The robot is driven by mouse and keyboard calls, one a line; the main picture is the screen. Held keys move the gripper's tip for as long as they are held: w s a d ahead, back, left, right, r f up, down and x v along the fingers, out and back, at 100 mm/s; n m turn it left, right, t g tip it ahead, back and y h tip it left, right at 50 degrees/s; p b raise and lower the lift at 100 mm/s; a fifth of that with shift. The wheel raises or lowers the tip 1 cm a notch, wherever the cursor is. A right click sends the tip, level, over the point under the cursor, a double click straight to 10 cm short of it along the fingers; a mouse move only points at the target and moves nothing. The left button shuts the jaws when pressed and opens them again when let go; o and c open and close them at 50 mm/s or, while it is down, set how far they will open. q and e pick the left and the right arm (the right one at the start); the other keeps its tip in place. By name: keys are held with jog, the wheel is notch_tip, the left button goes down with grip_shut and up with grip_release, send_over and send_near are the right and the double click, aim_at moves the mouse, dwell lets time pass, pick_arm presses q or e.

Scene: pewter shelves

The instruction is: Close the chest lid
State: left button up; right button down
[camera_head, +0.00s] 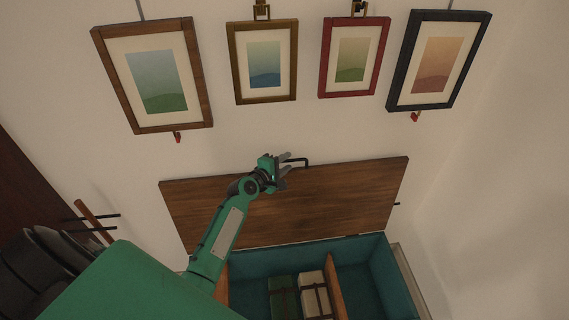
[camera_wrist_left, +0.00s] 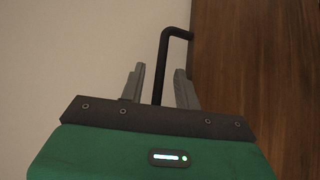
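The wooden chest lid (camera_head: 350,200) stands open, raised against the wall in the head view. A black bar handle (camera_head: 303,162) sticks out near its upper edge. The teal-lined chest (camera_head: 385,280) is open below it. My left gripper (camera_head: 288,164) is at the handle. In the left wrist view its two grey fingers (camera_wrist_left: 160,88) are apart, and the black handle (camera_wrist_left: 163,55) runs between them with a visible gap on each side. The lid (camera_wrist_left: 260,70) fills the right of that view. My right gripper is not in view.
A green bundle (camera_head: 284,298) and a cream bundle (camera_head: 315,293), both strapped, lie in the chest beside a wooden divider (camera_head: 334,288). Several framed pictures hang on the wall above the lid. A wooden piece with black rods (camera_head: 95,220) is at the left.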

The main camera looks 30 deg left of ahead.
pick_arm(q)
grip_shut()
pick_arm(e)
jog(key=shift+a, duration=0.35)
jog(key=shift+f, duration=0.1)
